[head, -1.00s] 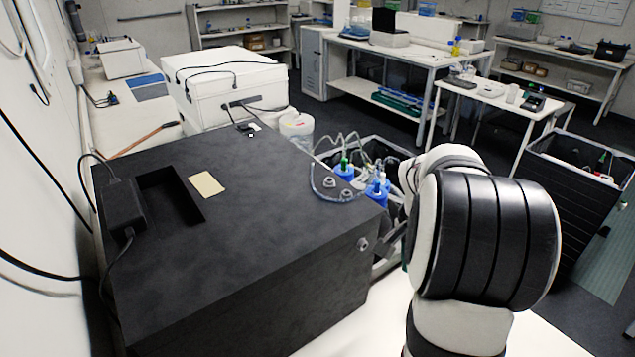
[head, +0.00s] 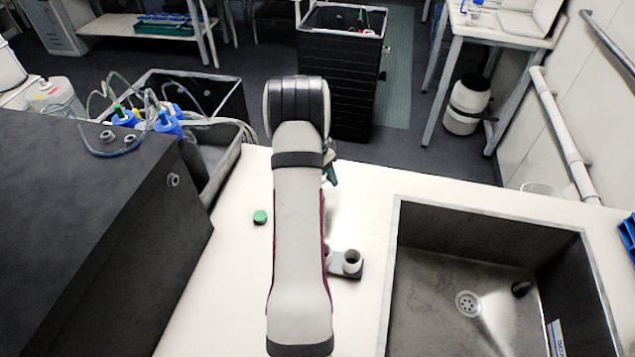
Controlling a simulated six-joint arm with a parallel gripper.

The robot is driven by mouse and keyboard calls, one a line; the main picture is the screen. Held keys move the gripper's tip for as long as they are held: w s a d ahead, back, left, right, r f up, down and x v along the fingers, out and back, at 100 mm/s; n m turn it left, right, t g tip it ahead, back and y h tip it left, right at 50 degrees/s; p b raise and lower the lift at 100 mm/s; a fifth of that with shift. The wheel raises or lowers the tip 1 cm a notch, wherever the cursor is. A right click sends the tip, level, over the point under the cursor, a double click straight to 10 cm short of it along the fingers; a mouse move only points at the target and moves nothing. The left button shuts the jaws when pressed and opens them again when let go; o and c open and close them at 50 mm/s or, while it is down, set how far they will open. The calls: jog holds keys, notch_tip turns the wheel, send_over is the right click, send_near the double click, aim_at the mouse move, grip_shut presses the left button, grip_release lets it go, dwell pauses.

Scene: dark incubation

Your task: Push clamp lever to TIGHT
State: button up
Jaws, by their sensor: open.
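I cannot make out a clamp lever or a TIGHT mark in the head view. My arm runs up the middle of the picture and hides part of the white bench. Only a small dark and green part of my gripper (head: 330,172) shows past the right side of the arm, above the bench; the rest is hidden. Whatever is directly behind the arm is hidden too. A small round grey fitting (head: 172,180) sits on the side of the black box (head: 75,205) at left, well apart from my gripper.
A green cap (head: 260,217) lies on the white bench (head: 235,275) left of my arm. A dark holder with grey cups (head: 349,263) stands close to its right. A sink (head: 490,217) is at right. Blue-capped bottles with tubing (head: 168,124) stand behind the box.

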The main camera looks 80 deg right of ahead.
jog(key=shift+f, duration=0.35)
jog(key=c, duration=0.6)
jog(key=o, duration=0.4)
jog(key=shift+c, duration=0.2)
